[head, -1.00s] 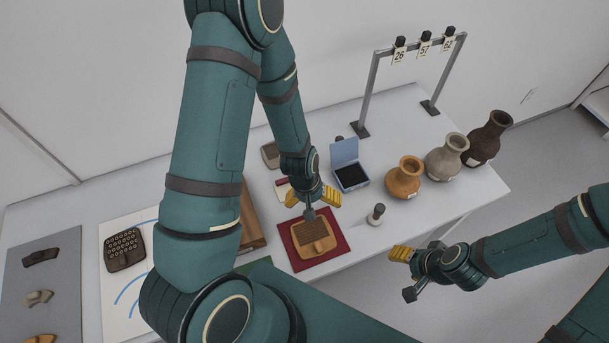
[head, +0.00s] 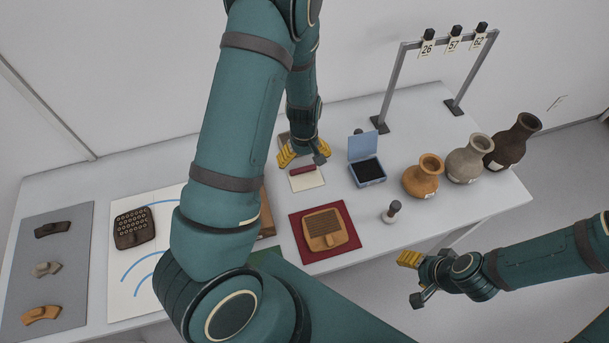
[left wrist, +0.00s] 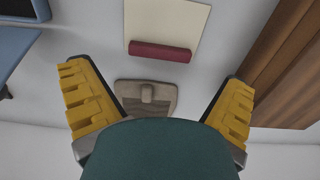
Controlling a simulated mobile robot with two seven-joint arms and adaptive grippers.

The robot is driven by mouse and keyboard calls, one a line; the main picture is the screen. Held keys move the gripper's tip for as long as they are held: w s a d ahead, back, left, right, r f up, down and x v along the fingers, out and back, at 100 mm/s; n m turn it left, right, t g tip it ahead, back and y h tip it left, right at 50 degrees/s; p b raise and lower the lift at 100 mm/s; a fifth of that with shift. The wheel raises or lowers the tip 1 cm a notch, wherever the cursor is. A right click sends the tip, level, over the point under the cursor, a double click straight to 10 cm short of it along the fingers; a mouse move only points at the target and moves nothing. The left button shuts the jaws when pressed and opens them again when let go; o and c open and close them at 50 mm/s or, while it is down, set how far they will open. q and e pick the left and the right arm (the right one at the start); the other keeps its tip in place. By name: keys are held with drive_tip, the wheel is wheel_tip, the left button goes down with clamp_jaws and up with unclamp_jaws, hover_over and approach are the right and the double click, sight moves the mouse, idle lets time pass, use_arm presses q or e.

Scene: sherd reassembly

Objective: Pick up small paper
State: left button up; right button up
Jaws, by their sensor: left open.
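The small cream paper (head: 306,181) lies flat on the white table, with a dark red bar (head: 302,170) along its far edge. In the left wrist view the paper (left wrist: 168,22) is at the top, with the red bar (left wrist: 160,51) at its lower edge. My left gripper (head: 305,154) is open and empty, just beyond the paper in the head view. In the left wrist view its spread yellow fingers (left wrist: 157,82) are below the bar, apart from it. My right gripper (head: 410,260) is off the table's front edge; its finger opening is unclear.
A grey-brown handled piece (left wrist: 146,97) lies between my left fingers in the wrist view. An open blue box (head: 368,172) stands right of the paper. A red mat (head: 299,243) bears a tan ridged tile (head: 325,229). A small stamp (head: 392,211) and vases stand further right.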

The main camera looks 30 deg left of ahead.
sight(304, 170)
use_arm(q)
drive_tip(key=shift+f+b, duration=0.75)
drive_tip(key=shift+f, duration=2.2)
drive_tip(key=c, duration=0.8)
